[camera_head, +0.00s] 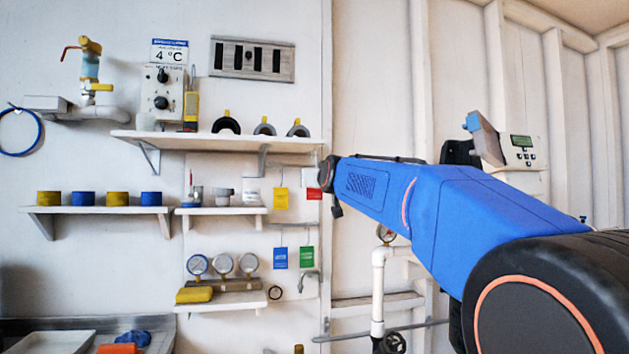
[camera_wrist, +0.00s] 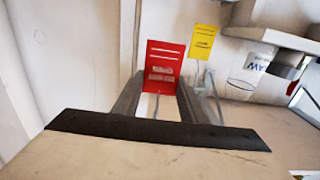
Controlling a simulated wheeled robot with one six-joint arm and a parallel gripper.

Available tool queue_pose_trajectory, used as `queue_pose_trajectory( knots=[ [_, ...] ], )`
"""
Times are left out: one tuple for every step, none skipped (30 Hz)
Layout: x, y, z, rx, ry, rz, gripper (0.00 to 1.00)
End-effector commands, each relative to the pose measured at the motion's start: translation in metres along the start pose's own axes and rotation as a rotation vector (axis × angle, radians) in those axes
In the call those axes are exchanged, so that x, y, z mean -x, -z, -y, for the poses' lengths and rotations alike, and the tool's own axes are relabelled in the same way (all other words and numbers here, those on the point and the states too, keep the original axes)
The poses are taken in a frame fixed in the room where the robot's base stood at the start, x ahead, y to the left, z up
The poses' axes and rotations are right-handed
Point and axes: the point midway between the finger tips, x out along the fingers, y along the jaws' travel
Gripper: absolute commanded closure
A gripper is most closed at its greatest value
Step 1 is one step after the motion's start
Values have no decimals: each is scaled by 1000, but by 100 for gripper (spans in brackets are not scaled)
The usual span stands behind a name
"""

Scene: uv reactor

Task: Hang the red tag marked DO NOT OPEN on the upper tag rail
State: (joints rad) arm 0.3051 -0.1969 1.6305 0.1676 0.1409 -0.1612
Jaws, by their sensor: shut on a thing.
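The red tag (camera_wrist: 164,62) stands between the fingertips of my gripper (camera_wrist: 158,96) in the wrist view, its printed face toward the camera. My gripper is shut on it. In the head view the red tag (camera_head: 314,193) shows just below the dark end of my arm, right of a yellow tag (camera_head: 281,198). The yellow tag (camera_wrist: 203,42) is also beside it in the wrist view, apart from it. The upper tag rail (camera_head: 290,166) is partly hidden by my wrist. I cannot tell whether the red tag touches the rail.
A blue tag (camera_head: 280,258) and a green tag (camera_head: 307,257) hang lower down. The upper shelf (camera_head: 225,141) and small middle shelf (camera_head: 222,211) stick out left of the tags. A white pipe (camera_head: 378,285) stands below my arm.

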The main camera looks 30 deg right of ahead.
Motion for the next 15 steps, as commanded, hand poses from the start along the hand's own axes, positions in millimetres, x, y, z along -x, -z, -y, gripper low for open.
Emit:
queue_pose_trajectory(
  knots=[
    [-4,-1,0,0,0,2,83],
    [-6,-1,0,0,0,2,83],
    [-9,-1,0,0,0,2,83],
    [-11,-1,0,0,0,1,83],
    [-12,-1,0,0,0,1,83],
    [-15,0,0,0,0,1,83],
    [-17,0,0,0,0,0,83],
    [-19,-1,0,0,0,1,83],
    [-22,-1,0,0,0,1,83],
    [-24,-1,0,0,0,1,83],
    [-26,-1,0,0,0,1,83],
    [-28,-1,0,0,0,1,83],
    [-30,-1,0,0,0,1,83],
    [-32,0,0,0,0,1,83],
    [-34,0,0,0,0,0,83]
  ],
)
